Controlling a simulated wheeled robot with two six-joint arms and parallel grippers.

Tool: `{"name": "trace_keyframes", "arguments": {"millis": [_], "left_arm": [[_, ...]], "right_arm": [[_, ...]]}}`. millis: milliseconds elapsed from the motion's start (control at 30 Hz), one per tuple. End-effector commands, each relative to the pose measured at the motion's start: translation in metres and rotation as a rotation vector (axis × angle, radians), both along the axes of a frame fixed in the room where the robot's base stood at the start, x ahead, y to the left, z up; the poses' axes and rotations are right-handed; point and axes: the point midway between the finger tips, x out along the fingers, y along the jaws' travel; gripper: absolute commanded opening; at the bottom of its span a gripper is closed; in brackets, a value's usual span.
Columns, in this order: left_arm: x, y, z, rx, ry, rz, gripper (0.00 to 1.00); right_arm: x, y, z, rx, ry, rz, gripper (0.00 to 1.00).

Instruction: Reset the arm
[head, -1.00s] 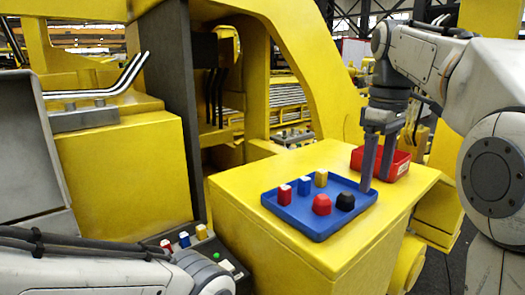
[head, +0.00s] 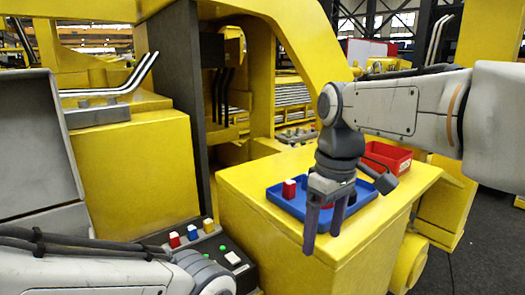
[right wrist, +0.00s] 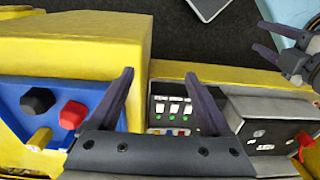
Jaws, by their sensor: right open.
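My right gripper (head: 322,241) is open and empty, pointing down in front of the blue tray (head: 275,200). In the right wrist view its spread fingers (right wrist: 159,73) frame a dark panel (right wrist: 172,108) with white labels and green lights. The tray holds a red block (head: 289,189); the gripper covers much of the rest. The right wrist view shows a black piece (right wrist: 38,100), a red piece (right wrist: 72,115) and a yellow piece (right wrist: 39,139) in it. My left gripper (right wrist: 259,36) shows at the upper right there, its fingers apart.
A control panel (head: 238,259) with red, blue and yellow caps sits low beside the yellow block (head: 250,220). A red bin (head: 398,160) stands behind the tray. A grey box with a red lever (right wrist: 305,142) is at the right in the wrist view.

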Motion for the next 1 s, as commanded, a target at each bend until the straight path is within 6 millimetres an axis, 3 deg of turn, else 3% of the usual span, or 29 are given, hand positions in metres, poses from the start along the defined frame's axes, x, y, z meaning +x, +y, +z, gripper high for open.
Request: {"name": "trace_keyframes", "arguments": {"millis": [100,200,367,567,600,700,1000], "left_arm": [[0.000,0.000,0.000,0.000,0.000,0.000,0.50],[0.000,0.000,0.000,0.000,0.000,0.000,0.50],[0.000,0.000,0.000,0.000,0.000,0.000,0.50],[0.000,0.000,0.000,0.000,0.000,0.000,0.50],[0.000,0.000,-0.014,-0.001,-0.001,0.000,0.50],[0.000,0.000,-0.037,0.001,0.001,0.001,0.50],[0.000,0.000,-0.075,0.000,0.000,0.004,0.50]], "right_arm": [[-0.043,0.036,-0.041,0.015,0.006,0.010,0.82],[-0.078,0.053,-0.072,0.026,0.008,0.005,0.82],[-0.127,0.063,-0.113,0.039,0.012,-0.009,0.82],[-0.179,0.061,-0.154,0.048,0.018,-0.023,0.82],[-0.180,0.061,-0.170,0.049,0.017,-0.029,0.82],[-0.177,0.062,-0.190,0.049,0.017,-0.033,0.82],[-0.177,0.061,-0.228,0.049,0.017,-0.035,0.82]]}}
